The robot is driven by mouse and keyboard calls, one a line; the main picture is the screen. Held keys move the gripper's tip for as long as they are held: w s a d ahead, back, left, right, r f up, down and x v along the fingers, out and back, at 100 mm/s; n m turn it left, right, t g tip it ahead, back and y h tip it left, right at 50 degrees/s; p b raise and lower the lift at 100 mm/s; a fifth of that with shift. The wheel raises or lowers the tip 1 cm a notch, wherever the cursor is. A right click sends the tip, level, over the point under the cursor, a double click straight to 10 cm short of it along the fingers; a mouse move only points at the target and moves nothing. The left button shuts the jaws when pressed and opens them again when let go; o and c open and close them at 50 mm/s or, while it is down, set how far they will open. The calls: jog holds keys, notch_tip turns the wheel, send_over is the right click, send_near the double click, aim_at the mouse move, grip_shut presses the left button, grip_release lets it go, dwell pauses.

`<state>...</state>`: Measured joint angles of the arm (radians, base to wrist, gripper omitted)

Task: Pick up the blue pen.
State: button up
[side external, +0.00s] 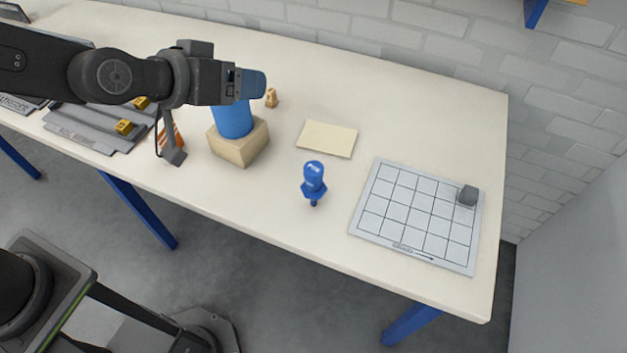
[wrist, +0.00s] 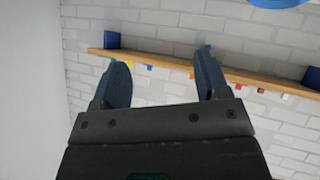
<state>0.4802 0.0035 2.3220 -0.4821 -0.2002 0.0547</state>
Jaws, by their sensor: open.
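No thing that I can clearly tell as a blue pen shows in either view. A small blue object (side external: 313,181) with a rounded top, a wider collar and a narrow tip is on the table's front middle; I cannot tell what it is. A blue cylinder (side external: 232,121) is on a wooden block (side external: 238,151), partly hidden by my gripper. My gripper (side external: 254,84) is level, pointing right above that cylinder. In the wrist view my gripper (wrist: 162,72) has its two blue fingers wide apart with nothing between them.
A white gridded board (side external: 408,244) is on the table's right with a dark grey block (side external: 468,195) on it. A cream sheet (side external: 327,138) lies mid-table. In the wrist view a wall shelf (wrist: 160,60) shows.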

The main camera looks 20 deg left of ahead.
jog(key=w+d+f+t+y, duration=0.1)
jog(key=w+d+f+t, duration=0.15)
jog(key=d+f, duration=0.55)
jog(key=t+y, duration=0.3)
jog(key=t, duration=0.1)
send_near(318, 162)
jog(key=w, duration=0.3)
jog(key=shift+w+a+f, duration=0.1)
jog(key=shift+w+f, duration=0.2)
jog(key=shift+f, duration=0.1)
jog(key=shift+s+f+t, duration=0.25)
jog(key=shift+s+t, duration=0.05)
jog(key=shift+t, duration=0.05)
jog(key=w, duration=0.7)
jog(key=shift+w, duration=0.2)
jog(key=c, duration=1)
